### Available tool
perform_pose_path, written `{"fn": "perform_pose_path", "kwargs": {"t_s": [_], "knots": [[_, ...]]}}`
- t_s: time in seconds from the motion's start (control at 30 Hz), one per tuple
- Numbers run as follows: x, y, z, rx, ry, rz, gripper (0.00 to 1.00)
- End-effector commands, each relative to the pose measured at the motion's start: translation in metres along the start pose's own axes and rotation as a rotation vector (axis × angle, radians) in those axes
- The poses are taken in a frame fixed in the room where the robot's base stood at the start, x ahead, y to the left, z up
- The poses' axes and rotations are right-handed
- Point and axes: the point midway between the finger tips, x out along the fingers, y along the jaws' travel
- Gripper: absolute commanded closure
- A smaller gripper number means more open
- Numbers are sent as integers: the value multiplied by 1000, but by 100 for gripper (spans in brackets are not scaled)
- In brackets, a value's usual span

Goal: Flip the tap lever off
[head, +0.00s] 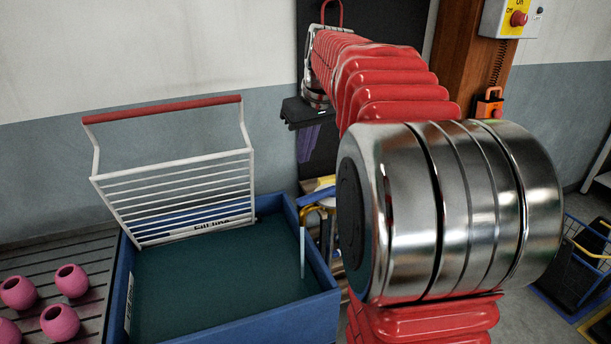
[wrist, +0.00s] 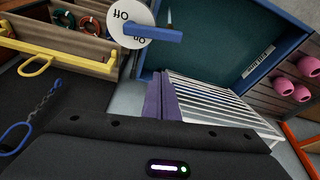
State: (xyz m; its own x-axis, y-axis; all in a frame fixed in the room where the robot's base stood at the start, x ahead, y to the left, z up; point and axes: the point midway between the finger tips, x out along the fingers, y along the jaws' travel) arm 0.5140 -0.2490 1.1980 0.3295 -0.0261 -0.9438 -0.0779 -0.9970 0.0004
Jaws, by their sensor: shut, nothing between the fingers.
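The tap lever is a blue bar (wrist: 155,34) on a white disc (wrist: 130,14) marked Off and On, upside down in the wrist view. The lever points right there, over the tank's edge. In the head view a curved yellow tap spout (head: 313,209) stands at the tank's right side, with a pale stream (head: 302,252) below it. The blue lever (head: 316,196) is beside it, partly hidden by my arm. My gripper, with purple fingers (head: 306,143), is shut and empty above the tap. In the wrist view its fingers (wrist: 161,97) are apart from the lever.
A blue-rimmed tank (head: 235,317) of dark green water fills the middle. Pink floats (head: 60,321) lie on slats at left.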

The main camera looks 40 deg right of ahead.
Motion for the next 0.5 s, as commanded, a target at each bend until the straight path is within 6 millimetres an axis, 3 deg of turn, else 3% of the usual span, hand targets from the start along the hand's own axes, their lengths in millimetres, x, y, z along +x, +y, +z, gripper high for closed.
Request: {"fn": "perform_pose_path", "kwargs": {"t_s": [0.17,0.5], "knots": [[14,-1,0,0,-3,-2,100],[62,-1,0,0,-3,-2,100]]}}
